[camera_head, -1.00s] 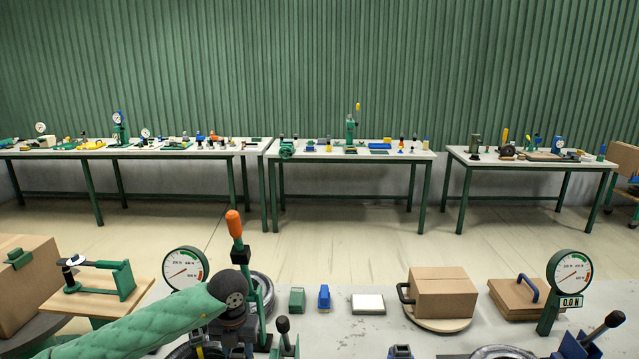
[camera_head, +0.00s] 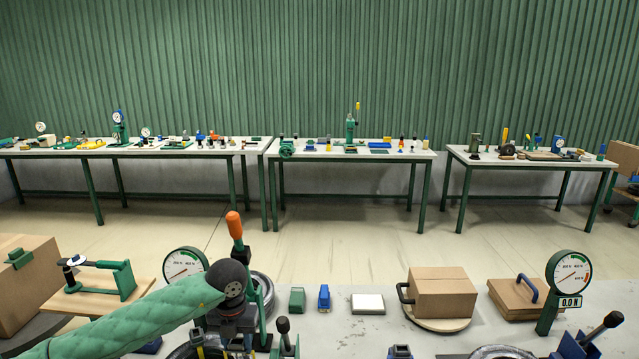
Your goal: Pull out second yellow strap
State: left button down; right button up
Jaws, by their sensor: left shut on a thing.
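My left arm comes in from the lower left, and its gripper (camera_head: 236,342) points down over the front of the near bench. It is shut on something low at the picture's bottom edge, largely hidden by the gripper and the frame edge. A small yellow bit shows beside its fingers, but I cannot tell clearly that it is the yellow strap. A black hose coil (camera_head: 265,288) lies partly hidden behind my wrist. Another dark coil (camera_head: 500,353) shows at the bottom right. My right gripper is not in view.
A gauge (camera_head: 184,266) and an orange-handled lever (camera_head: 235,226) stand close to my left wrist. A green block (camera_head: 297,299), blue block (camera_head: 324,298), white pad (camera_head: 368,304), cardboard box (camera_head: 443,294) and second gauge (camera_head: 569,275) stand to the right.

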pick_arm(q)
jog(key=shift+r+p, duration=0.3)
jog(key=shift+r, duration=2.05)
